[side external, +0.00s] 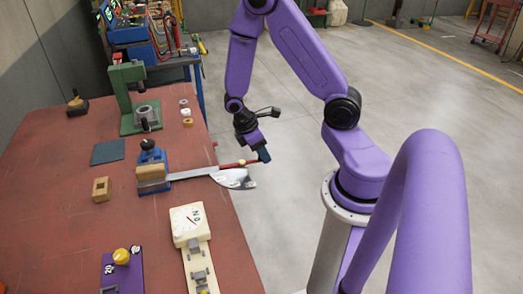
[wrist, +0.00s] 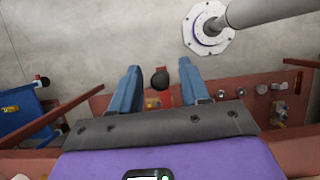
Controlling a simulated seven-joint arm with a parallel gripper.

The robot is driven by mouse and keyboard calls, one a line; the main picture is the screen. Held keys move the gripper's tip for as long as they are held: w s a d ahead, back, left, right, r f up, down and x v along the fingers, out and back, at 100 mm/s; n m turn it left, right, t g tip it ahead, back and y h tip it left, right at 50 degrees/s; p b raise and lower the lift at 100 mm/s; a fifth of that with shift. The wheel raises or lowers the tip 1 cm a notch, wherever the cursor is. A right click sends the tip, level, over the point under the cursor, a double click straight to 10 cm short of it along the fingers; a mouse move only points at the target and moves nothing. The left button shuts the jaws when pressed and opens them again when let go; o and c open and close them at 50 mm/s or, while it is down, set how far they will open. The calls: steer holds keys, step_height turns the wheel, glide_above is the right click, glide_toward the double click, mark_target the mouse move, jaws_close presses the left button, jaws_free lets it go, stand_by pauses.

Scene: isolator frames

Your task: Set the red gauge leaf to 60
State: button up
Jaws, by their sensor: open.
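A vise-like fixture with a wooden block (side external: 151,176) and a blue-and-black knob (side external: 148,145) stands on the table. A flat metal bar (side external: 190,173) runs right from it. At its end a pale curved plate (side external: 236,180) overhangs the table edge. A red arm (side external: 233,164), likely the red gauge leaf, lies above that plate; no scale reading is legible. My gripper (side external: 263,154) is by the red arm's right end, beyond the table edge. In the wrist view my gripper (wrist: 160,82) has its blue fingers apart, with a black round knob (wrist: 160,78) between them. I cannot tell whether they touch it.
The red table (side external: 60,220) holds a cream dial box (side external: 187,222), a purple panel with a yellow knob (side external: 121,257), a wooden block (side external: 101,189), a dark blue mat (side external: 108,152) and a green press (side external: 127,90).

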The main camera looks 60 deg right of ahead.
jaws_close()
steer(key=shift+w, duration=0.1)
steer(key=shift+w+d+r+n+t+h, duration=0.1)
steer(key=shift+w+d+n+t+h, duration=0.15)
steer(key=shift+w+n+t, duration=1.2)
steer(key=shift+w+d+n+t+h, duration=0.2)
steer(key=shift+w+d+n, duration=0.15)
steer(key=shift+n, duration=2.05)
steer(key=shift+w+d+r+n+t+h, duration=0.1)
steer(key=shift+w+d+n+t+h, duration=0.15)
steer(key=shift+w+n+t, duration=1.2)
steer(key=shift+s+a+n+g, duration=0.1)
steer(key=shift+s+n+g, duration=0.3)
steer(key=shift+n+g, duration=0.15)
jaws_free()
